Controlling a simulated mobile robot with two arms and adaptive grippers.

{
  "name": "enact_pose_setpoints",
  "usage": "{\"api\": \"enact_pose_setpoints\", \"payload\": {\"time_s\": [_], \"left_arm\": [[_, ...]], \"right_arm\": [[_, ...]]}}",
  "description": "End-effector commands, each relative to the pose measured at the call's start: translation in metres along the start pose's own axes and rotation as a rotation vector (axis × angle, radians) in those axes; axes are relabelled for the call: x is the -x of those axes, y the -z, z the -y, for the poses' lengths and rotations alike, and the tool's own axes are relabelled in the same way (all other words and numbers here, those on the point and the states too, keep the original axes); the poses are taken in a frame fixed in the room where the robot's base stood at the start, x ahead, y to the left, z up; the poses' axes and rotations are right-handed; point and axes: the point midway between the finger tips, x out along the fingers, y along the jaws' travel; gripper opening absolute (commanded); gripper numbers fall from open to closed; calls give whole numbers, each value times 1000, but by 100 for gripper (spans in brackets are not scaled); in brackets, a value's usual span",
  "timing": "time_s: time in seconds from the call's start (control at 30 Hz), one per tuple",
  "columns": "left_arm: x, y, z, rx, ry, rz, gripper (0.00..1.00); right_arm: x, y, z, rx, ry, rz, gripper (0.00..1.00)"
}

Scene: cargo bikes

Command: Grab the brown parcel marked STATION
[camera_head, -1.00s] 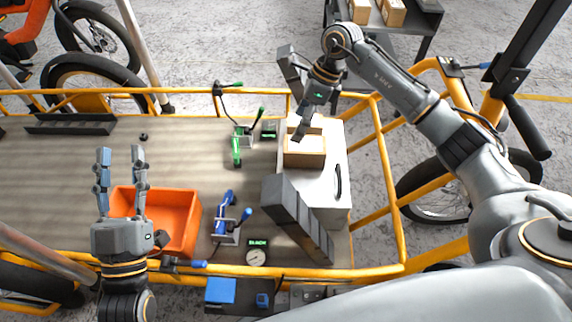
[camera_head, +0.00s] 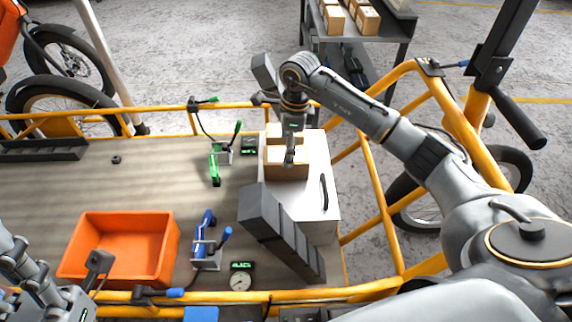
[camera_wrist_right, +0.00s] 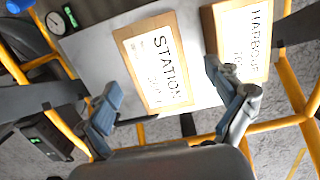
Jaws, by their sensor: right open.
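The brown parcel marked STATION (camera_wrist_right: 155,62) lies flat on the white box, label up, in the right wrist view. In the head view it appears to be the nearer parcel (camera_head: 287,171), partly covered by my right gripper. A second brown parcel, marked with a partly readable HARBO... label (camera_wrist_right: 243,42), lies beside it. My right gripper (camera_wrist_right: 172,105) is open and empty, its fingers pointing down over the white box; whether it touches a parcel is unclear. My left gripper (camera_head: 65,280) is at the lower left edge, partly out of frame, its jaws unclear.
The white box (camera_head: 318,205) has a dark handle. A dark stepped block (camera_head: 283,236) leans in front of it. An orange bin (camera_head: 120,248), blue clamp (camera_head: 207,243) and green clamp (camera_head: 217,163) are on the bed. Yellow rails (camera_head: 385,210) surround it. A cart with parcels (camera_head: 362,18) stands behind.

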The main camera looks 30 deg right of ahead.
Motion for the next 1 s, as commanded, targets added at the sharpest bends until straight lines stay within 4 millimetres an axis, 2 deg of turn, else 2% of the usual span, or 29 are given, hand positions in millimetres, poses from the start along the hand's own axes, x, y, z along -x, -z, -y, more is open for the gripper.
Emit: {"api": "enact_pose_setpoints", "payload": {"time_s": [0.17, 0.43, 0.7, 0.77, 1.0], "left_arm": [[6, 3, 0, 2, 0, -24, 40], [26, 1, 0, 2, 0, -36, 40], [25, 0, 0, 3, -1, -35, 40], [25, 0, 0, 3, -1, -35, 40], [25, 0, 0, 3, -1, -34, 40]], "right_arm": [[-11, 1, -1, 0, -1, 1, 92], [-51, 4, -2, 0, -2, 2, 92], [-53, 4, -2, 0, 1, 2, 92], [-53, 4, -2, 0, 1, 2, 82], [-53, 4, -2, 0, 1, 1, 33]]}}
